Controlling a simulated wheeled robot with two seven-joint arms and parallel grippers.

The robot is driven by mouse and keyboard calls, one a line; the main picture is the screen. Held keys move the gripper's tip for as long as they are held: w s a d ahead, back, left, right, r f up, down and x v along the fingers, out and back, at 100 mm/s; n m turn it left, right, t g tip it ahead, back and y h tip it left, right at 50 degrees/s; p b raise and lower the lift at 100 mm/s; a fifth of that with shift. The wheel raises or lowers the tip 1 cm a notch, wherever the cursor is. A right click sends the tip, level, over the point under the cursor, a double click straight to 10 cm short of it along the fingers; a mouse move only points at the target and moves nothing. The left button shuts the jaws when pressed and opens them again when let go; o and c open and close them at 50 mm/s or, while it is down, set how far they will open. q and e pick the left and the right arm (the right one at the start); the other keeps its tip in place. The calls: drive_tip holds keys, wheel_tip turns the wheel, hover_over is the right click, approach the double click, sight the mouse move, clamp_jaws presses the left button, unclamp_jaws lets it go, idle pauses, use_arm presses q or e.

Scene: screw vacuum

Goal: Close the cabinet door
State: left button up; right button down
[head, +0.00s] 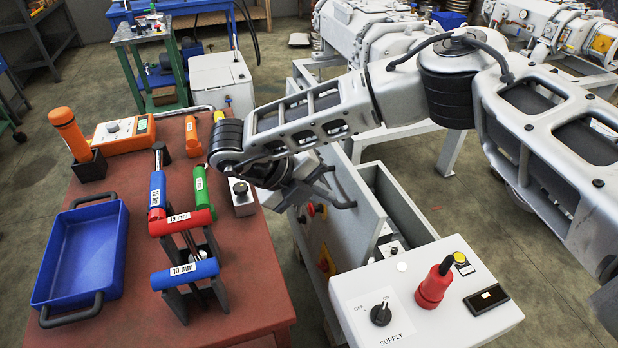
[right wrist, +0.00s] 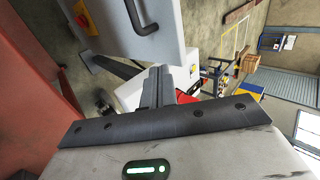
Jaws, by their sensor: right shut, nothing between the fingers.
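The grey cabinet (head: 412,225) stands right of the red table, with its inside partly visible from above. Its door (head: 352,232) stands ajar on the table side. A dark bar handle (head: 343,184) is on the door; the handle (right wrist: 146,20) and door face (right wrist: 112,38) also show at the top of the right wrist view. My right gripper (head: 318,190) is shut and empty, close to the door's outer face by the handle. Its fingers (right wrist: 158,75) show together in the right wrist view. I cannot tell whether they touch the door. My left gripper is not in view.
White machines stand behind.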

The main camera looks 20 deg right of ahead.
sight(366, 205)
drive_tip(key=d+f, duration=0.1)
drive_tip(key=d, duration=0.1)
drive_tip(key=d+f+p, duration=0.1)
drive_tip(key=d, duration=0.1)
drive_tip(key=d+f+p, duration=0.1)
drive_tip(key=d, duration=0.1)
drive_tip(key=shift+w+d+f, duration=0.1)
drive_tip(key=shift+w+f, duration=0.05)
drive_tip(key=shift+d+f, duration=0.15)
drive_tip(key=shift+d, duration=0.25)
